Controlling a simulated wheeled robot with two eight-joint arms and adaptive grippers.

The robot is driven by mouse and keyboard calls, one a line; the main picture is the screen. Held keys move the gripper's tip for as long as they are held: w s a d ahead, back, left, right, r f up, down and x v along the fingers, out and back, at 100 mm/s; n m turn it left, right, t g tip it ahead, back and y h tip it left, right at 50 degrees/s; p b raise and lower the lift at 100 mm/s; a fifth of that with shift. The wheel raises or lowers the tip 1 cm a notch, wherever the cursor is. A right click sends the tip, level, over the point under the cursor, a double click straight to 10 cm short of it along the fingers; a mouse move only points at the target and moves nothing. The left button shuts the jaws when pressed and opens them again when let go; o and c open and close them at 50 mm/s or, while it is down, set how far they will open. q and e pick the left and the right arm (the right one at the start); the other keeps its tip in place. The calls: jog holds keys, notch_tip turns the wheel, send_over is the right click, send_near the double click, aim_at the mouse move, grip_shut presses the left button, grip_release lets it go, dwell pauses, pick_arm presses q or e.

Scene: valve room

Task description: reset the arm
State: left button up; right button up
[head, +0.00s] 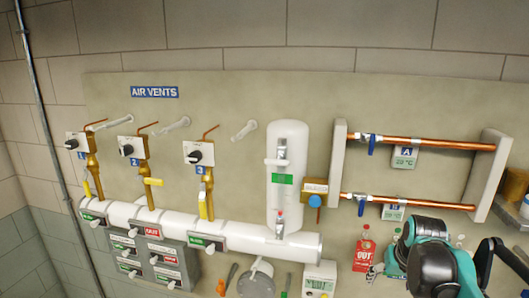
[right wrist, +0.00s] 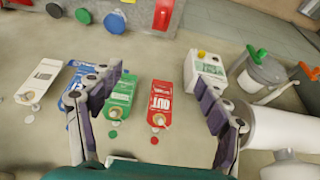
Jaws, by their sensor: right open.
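My right gripper (right wrist: 158,82) is open and empty, its two dark fingers spread wide in the right wrist view. Between them lie a green tag (right wrist: 119,98) and a red OUT tag (right wrist: 160,101), apparently beyond the fingertips. In the head view my right gripper (head: 388,262) is at the lower right, mostly hidden by my teal and black wrist, close to the red OUT tag (head: 364,252). I see no contact with anything. My left gripper is not in view.
A meter box (head: 319,279) and a lidded pot (head: 256,279) stand below. A blue tag (right wrist: 77,85) and a white tag (right wrist: 39,80) lie nearby.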

pick_arm(q)
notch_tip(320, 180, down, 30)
jog(key=b, duration=2.9)
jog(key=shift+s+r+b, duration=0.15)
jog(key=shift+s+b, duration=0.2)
jog(key=shift+b, duration=0.05)
pick_arm(e)
jog(key=s+a+f+n+t, duration=0.1)
jog(key=s+a+f, duration=0.4)
jog(key=f, duration=0.8)
jog(key=s+a+f+t, duration=0.1)
jog(key=s+a+f, duration=0.4)
jog(key=f, duration=0.8)
jog(key=s+a+f+n+t+y, duration=0.1)
jog(key=s+a+f, duration=0.4)
jog(key=f, duration=0.8)
jog(key=s, duration=0.2)
jog(key=shift+s+n, duration=0.3)
